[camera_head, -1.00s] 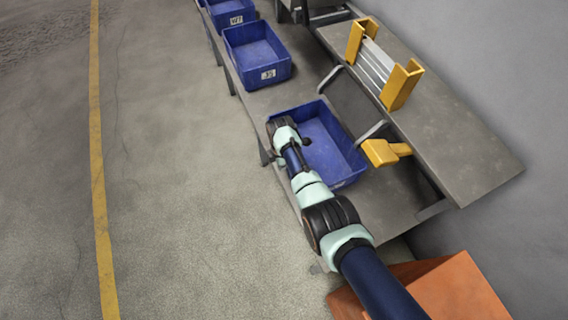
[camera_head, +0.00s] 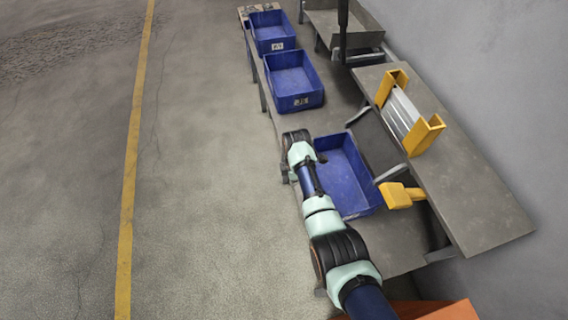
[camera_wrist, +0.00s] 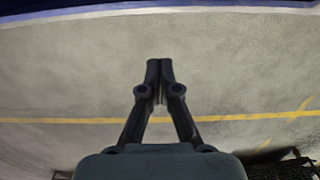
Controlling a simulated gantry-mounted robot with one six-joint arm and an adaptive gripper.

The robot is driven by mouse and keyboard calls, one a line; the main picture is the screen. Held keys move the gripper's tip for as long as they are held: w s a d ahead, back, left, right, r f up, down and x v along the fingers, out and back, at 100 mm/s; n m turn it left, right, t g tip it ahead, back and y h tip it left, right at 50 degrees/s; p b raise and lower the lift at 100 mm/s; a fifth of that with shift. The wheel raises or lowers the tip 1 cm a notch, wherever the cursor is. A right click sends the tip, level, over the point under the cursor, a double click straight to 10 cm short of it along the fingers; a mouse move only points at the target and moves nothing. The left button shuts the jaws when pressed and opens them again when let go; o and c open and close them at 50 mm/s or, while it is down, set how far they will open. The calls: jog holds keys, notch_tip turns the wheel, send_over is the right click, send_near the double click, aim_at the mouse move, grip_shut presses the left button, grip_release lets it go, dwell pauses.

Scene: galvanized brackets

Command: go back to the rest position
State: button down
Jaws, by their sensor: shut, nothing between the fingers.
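My gripper (camera_wrist: 160,68) is shut and empty in the wrist view, its two fingertips meeting over bare grey floor. In the head view my arm reaches up from the bottom, and its wrist end is beside the left edge of the nearest blue bin (camera_head: 350,180). My fingers cannot be made out in the head view. That bin looks empty where it shows; my arm hides part of its left side. A blue edge (camera_wrist: 200,8) crosses the top of the wrist view.
More blue bins (camera_head: 291,80) (camera_head: 272,32) stand farther along the bench. A raised shelf (camera_head: 480,200) holds a yellow rack (camera_head: 424,136) with metal pieces. A yellow object (camera_head: 396,196) is below it. An orange box (camera_head: 440,311) is at the bottom. Open floor (camera_head: 210,180) lies to the left.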

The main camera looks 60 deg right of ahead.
jog(key=w+a+r+m+t+h+p, duration=0.1)
jog(key=w+a+r+m+t+p, duration=0.1)
jog(key=w+a+r, duration=0.35)
jog(key=w+a+r+m+t+p, duration=0.1)
jog(key=w+a+r+t+p, duration=0.1)
jog(key=a+r, duration=0.6)
jog(key=w+a+r+m+t+h+p, duration=0.1)
jog(key=w+a+r+m+t+p, duration=0.1)
jog(key=w+a+r, duration=0.3)
jog(key=s+a+r+m+t+y+p, duration=0.1)
jog(key=s+a+r+m+t, duration=0.15)
jog(key=a+r, duration=0.4)
jog(key=s+a+r+m+t+p, duration=0.1)
jog(key=s+a+r+t, duration=0.1)
jog(key=s+a+r, duration=0.35)
jog(key=s+a+r+m+t+y+p, duration=0.1)
jog(key=s+a+r+t+p, duration=0.1)
jog(key=a+r, duration=0.55)
notch_tip(320, 180, up, 40)
jog(key=d+p, duration=0.1)
jog(key=p, duration=3.6)
jog(key=shift+s, duration=0.15)
